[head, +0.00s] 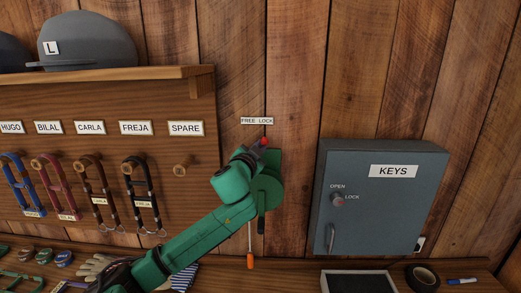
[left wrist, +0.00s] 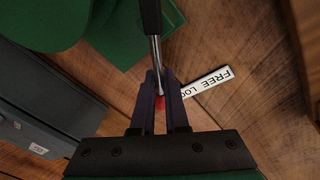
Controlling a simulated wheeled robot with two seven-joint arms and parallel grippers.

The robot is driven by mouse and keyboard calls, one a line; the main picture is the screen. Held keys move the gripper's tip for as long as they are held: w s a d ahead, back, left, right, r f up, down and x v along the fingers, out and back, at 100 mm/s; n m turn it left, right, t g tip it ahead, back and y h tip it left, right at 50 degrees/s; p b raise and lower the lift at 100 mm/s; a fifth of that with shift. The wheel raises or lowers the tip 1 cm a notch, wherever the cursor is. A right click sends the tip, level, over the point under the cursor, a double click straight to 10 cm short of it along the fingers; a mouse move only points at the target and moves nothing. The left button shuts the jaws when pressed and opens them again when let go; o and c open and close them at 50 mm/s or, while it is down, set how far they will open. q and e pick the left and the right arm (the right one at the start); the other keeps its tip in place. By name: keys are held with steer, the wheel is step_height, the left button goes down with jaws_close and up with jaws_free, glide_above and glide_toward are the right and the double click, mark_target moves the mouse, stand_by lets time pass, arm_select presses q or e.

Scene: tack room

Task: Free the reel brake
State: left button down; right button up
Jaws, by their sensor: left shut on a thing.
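A green reel (head: 268,190) is mounted on the plank wall under a white "FREE LOCK" label (head: 257,120). Its brake lever ends in a red tip (head: 264,142), which sits below the LOCK end of the label. My left gripper (head: 258,150) reaches up in front of the reel and hides part of it. In the left wrist view, the fingers of my left gripper (left wrist: 161,95) are shut on the metal rod of the lever (left wrist: 156,60), close to its red tip. The label (left wrist: 207,82) lies beside the fingers, its LOCK end nearest. My right gripper is not in view.
A grey key cabinet (head: 377,200) stands out from the wall right of the reel. An orange-handled piece (head: 250,261) hangs below the reel. Left is a peg board (head: 100,150) with halters and a shelf above. A dark tray (head: 358,282) sits at the bottom.

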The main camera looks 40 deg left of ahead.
arm_select(q)
steer(key=n+b, duration=0.2)
steer(key=s+a+n+b, duration=0.1)
steer(key=shift+a+r+t, duration=0.1)
steer(key=shift+r+t, duration=0.15)
steer(key=shift+t, duration=0.05)
steer(key=shift+s+a+r+n+y+b, duration=0.1)
steer(key=shift+s+a+n+y+b, duration=0.2)
steer(key=shift+n, duration=0.55)
steer(key=shift+s+a+r+n+y+b, duration=0.15)
steer(key=shift+a+n+b, duration=0.1)
steer(key=shift+n+b, duration=0.5)
steer(key=shift+s+a+r+n+y+b, duration=0.1)
steer(key=shift+s+a+n+y+b, duration=0.15)
steer(key=shift+n, duration=0.75)
steer(key=shift+w+t, duration=0.1)
steer(key=shift+t, duration=0.2)
steer(key=c, duration=0.9)
jaws_free()
steer(key=shift+a, duration=0.1)
steer(key=b+v, duration=0.8)
steer(key=v, duration=0.6)
steer(key=shift+b, duration=0.3)
